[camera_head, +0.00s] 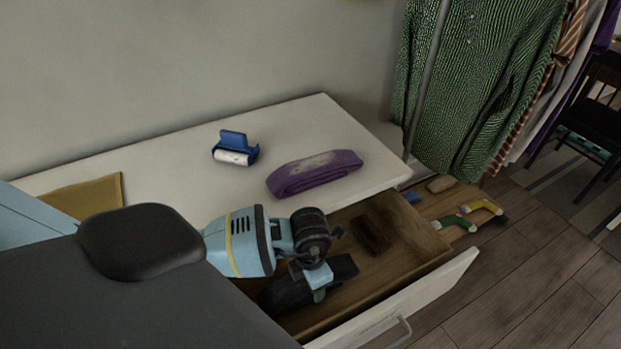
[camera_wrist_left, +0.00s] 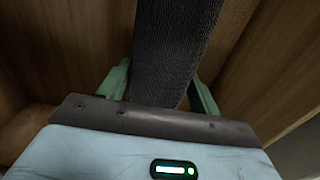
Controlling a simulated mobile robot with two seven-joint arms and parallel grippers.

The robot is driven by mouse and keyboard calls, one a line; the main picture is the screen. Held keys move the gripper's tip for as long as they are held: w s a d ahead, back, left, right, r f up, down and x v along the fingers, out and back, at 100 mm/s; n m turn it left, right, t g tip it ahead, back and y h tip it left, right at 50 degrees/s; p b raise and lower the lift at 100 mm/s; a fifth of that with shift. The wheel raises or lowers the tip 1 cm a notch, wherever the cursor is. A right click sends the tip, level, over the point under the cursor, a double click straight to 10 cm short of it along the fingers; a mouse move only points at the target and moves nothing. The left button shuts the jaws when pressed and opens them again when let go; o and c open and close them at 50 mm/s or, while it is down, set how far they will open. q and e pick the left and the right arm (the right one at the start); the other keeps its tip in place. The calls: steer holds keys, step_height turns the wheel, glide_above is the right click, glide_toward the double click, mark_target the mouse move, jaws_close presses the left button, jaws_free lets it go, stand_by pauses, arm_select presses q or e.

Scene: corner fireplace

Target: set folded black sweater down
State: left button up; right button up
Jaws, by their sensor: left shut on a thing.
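The folded black sweater (camera_head: 283,295) is inside the open drawer (camera_head: 400,262), low in its front left part. It also shows in the left wrist view (camera_wrist_left: 172,50) as dark ribbed cloth between two green fingers. My left gripper (camera_head: 319,290) reaches down into the drawer and is shut on the sweater. In the left wrist view the fingers (camera_wrist_left: 160,88) lie on either side of the cloth, with wooden drawer surfaces around it. I cannot tell whether the sweater touches the drawer bottom. My right gripper is not in view.
A dark brown item (camera_head: 371,235) lies in the drawer. The white top (camera_head: 190,180) holds a blue lint roller (camera_head: 235,148), a folded purple cloth (camera_head: 314,173) and a mustard cloth (camera_head: 95,196). Clothes hang (camera_head: 470,80) at right. Coloured socks (camera_head: 455,222) lie by the drawer's right side.

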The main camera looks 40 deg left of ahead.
arm_select(q)
steer(key=shift+f, duration=1.75)
steer(key=shift+f, duration=0.15)
steer(key=o, duration=1.2)
step_height(320, 180, up, 12)
steer(key=shift+r+p, duration=0.15)
steer(key=shift+p, duration=0.35)
